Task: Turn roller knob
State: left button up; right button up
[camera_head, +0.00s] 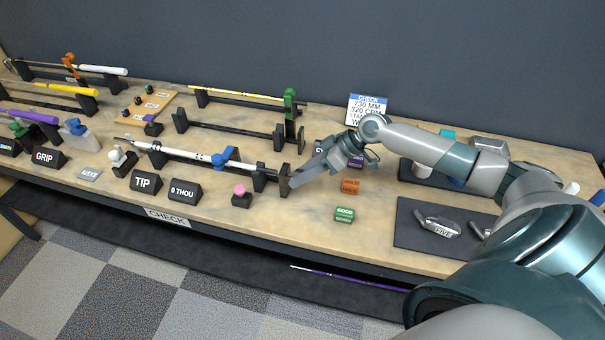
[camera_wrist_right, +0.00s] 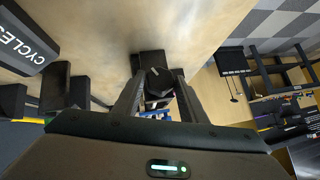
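A black stand (camera_head: 284,181) stands at the right end of the front rack, beside a white club shaft (camera_head: 190,154) with a blue clamp (camera_head: 224,157). My right gripper (camera_head: 293,182) reaches this stand from the right. In the right wrist view, a small dark knob (camera_wrist_right: 159,78) with a pale mark lies between the two fingertips, in front of a black block (camera_wrist_right: 151,60). The fingers are apart, one on each side of the knob, and I see no clear contact. In the head view the gripper hides the knob. My left gripper is out of view.
A pink button (camera_head: 239,189) on a black base sits left of the stand. Orange (camera_head: 350,186) and green (camera_head: 344,214) blocks lie to the right. A dark mat (camera_head: 412,232) holds metal pieces. Other racks with clubs stand behind. The table's front edge is close.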

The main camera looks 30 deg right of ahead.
jog(key=shift+o, duration=0.9)
jog(key=shift+b+v, duration=0.45)
jog(key=shift+v, duration=0.35)
jog(key=b+v, duration=0.3)
jog(key=v, duration=1.2)
jog(key=shift+d+r, duration=0.15)
jog(key=shift+r, duration=0.1)
jog(key=shift+s, duration=0.1)
